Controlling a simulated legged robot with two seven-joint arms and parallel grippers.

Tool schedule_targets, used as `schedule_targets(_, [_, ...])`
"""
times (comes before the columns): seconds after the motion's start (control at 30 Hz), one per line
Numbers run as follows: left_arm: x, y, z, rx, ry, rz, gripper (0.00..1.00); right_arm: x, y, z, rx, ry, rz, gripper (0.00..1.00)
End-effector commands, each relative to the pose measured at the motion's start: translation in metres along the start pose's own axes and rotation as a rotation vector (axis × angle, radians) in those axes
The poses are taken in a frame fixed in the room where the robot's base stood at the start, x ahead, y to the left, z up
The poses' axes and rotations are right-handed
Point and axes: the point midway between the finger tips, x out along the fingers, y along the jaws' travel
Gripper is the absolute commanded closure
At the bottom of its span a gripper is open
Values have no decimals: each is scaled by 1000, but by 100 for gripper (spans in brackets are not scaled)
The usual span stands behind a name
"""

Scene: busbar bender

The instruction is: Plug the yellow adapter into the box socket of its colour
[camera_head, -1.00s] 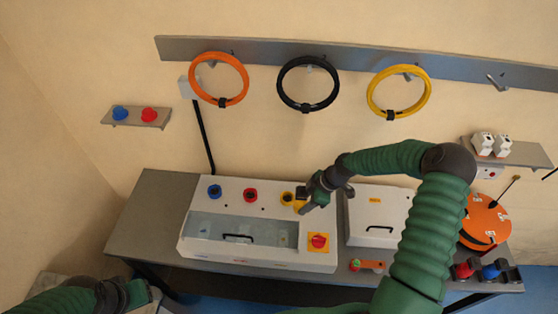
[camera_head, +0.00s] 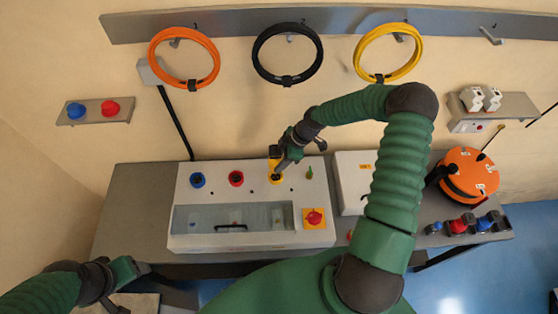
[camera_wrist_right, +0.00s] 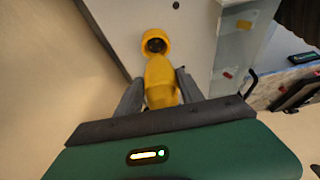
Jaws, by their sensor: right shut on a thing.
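The white box (camera_head: 215,212) stands on the bench with a blue socket (camera_head: 197,180), a red socket (camera_head: 236,178) and a yellow socket (camera_head: 275,178) along its top. My right gripper (camera_head: 278,158) is shut on the yellow adapter (camera_head: 273,153) at the yellow socket. In the right wrist view, the yellow adapter (camera_wrist_right: 161,82) sits between the fingers of the gripper (camera_wrist_right: 160,90), its front end close to the yellow socket's ring (camera_wrist_right: 155,42). The socket's dark opening still shows, and I cannot tell whether they touch. My left gripper (camera_head: 132,271) is at the lower left, its fingers unclear.
A red knob on a yellow plate (camera_head: 314,217) and a small green item (camera_head: 310,173) are on the box. A second white case (camera_head: 352,180) stands to the right, with an orange reel (camera_head: 465,175) and red and blue connectors (camera_head: 458,226) beyond. Wall shelves are above.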

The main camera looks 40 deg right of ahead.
Motion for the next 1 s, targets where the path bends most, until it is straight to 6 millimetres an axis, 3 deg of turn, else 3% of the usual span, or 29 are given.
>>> schedule_targets(0.1, [16, 0, 4, 1, 0, 0, 32, 18, -1, 8, 0, 0, 0, 100])
schedule_targets(0.33, [31, 0, 7, 1, 0, 0, 32, 35, -4, 15, -2, -1, 3, 100])
schedule_targets(1.0, [31, 0, 7, 1, 0, 0, 32, 36, -2, 18, -1, 1, 3, 100])
